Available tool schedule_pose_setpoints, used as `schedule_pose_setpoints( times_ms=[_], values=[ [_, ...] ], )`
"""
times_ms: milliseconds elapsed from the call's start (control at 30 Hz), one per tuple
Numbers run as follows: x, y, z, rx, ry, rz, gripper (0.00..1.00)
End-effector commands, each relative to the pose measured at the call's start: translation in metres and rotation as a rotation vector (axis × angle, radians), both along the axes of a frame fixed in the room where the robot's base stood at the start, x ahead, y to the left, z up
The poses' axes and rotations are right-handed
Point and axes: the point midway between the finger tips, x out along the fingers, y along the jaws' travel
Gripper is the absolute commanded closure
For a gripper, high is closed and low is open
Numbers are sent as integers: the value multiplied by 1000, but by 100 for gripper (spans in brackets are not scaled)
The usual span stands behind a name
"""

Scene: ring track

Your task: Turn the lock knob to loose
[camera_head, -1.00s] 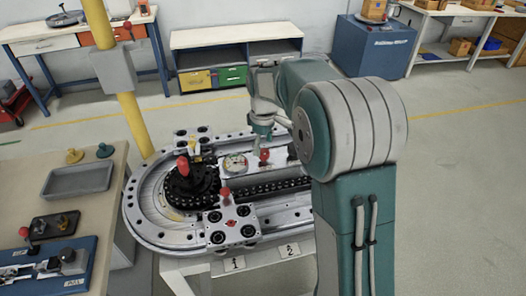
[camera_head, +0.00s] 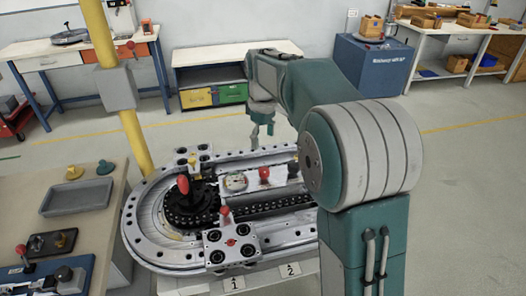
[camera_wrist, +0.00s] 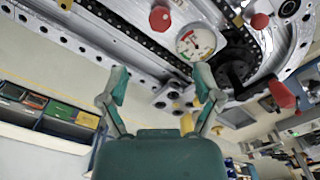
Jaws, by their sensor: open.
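The ring track (camera_head: 150,240) carries several knobs, and I cannot tell for sure which is the lock knob. A red knob (camera_head: 264,173) stands on a pale plate beside a round dial (camera_head: 236,182); the wrist view shows this knob (camera_wrist: 160,18) and dial (camera_wrist: 195,42) at the top. A larger red handle (camera_head: 183,185) rises from a black hub. A red ball knob (camera_head: 225,211) sits on the near carriage. A yellow knob (camera_head: 193,159) is on the far carriage. My gripper (camera_head: 262,137) is open and empty, above the track's far side; its spread fingers (camera_wrist: 160,85) touch nothing.
A yellow post (camera_head: 134,120) stands behind the track's left end. A bench with a grey tray (camera_head: 75,197) is at left. A shelf with yellow and green drawers (camera_head: 232,94) and a blue cabinet (camera_head: 372,65) stand behind. Open floor lies beyond the track.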

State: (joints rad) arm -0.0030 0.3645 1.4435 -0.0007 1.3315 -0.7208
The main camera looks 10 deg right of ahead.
Motion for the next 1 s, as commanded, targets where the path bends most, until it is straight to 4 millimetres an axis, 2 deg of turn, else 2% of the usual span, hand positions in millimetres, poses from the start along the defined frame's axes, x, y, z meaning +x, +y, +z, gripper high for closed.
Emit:
schedule_pose_setpoints(
  times_ms=[700, 833, 1000],
  values=[
    [-3, -1, -9, 0, 1, -1051, 18],
    [-3, -1, -10, 0, 1, -1186, 18],
    [-3, -1, -13, 0, 1, -1251, 18]
  ],
)
